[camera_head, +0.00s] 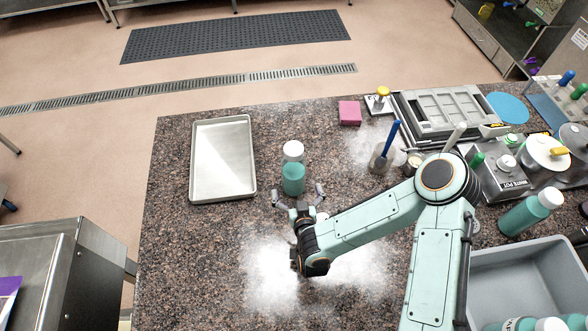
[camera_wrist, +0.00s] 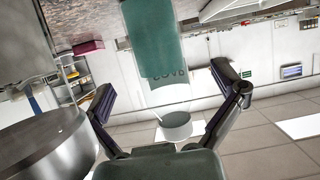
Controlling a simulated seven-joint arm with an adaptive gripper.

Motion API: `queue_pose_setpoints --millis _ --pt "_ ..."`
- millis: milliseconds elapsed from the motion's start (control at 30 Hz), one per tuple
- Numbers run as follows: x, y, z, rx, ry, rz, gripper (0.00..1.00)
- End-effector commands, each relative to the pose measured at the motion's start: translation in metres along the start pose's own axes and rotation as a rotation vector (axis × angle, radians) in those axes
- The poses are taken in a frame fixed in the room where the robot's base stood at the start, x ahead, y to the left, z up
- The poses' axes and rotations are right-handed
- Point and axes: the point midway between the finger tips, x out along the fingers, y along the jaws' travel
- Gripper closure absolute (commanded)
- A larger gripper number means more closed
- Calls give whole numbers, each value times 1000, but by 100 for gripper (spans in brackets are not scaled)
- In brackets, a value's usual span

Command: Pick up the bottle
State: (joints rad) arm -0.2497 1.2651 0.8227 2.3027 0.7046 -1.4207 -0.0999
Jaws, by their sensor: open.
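The teal bottle (camera_head: 293,180) with a white cap stands upright on the speckled counter, just right of the metal tray. My gripper (camera_head: 298,192) is open and empty, low on the near side of the bottle, with its fingers spread to either side. In the wrist view the picture is turned over. The bottle (camera_wrist: 152,40) hangs from the top with its cap (camera_wrist: 173,126) downward. It appears ahead of and between the two open fingers (camera_wrist: 168,95). I see no finger touching it.
The metal tray (camera_head: 195,165) lies left of the bottle. A pink block (camera_head: 350,113) and a pot with a blue-handled tool (camera_head: 381,160) stand to the right. Another teal bottle (camera_head: 530,213) and a grey bin (camera_head: 490,262) are farther right.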

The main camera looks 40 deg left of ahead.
Motion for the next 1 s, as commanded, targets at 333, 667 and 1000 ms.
queue_pose_setpoints --millis 333,667,1000 --pt "34 1 -8 1 17 1 5" --pt "56 2 -7 5 12 3 5" --pt "56 2 -6 5 11 3 56"
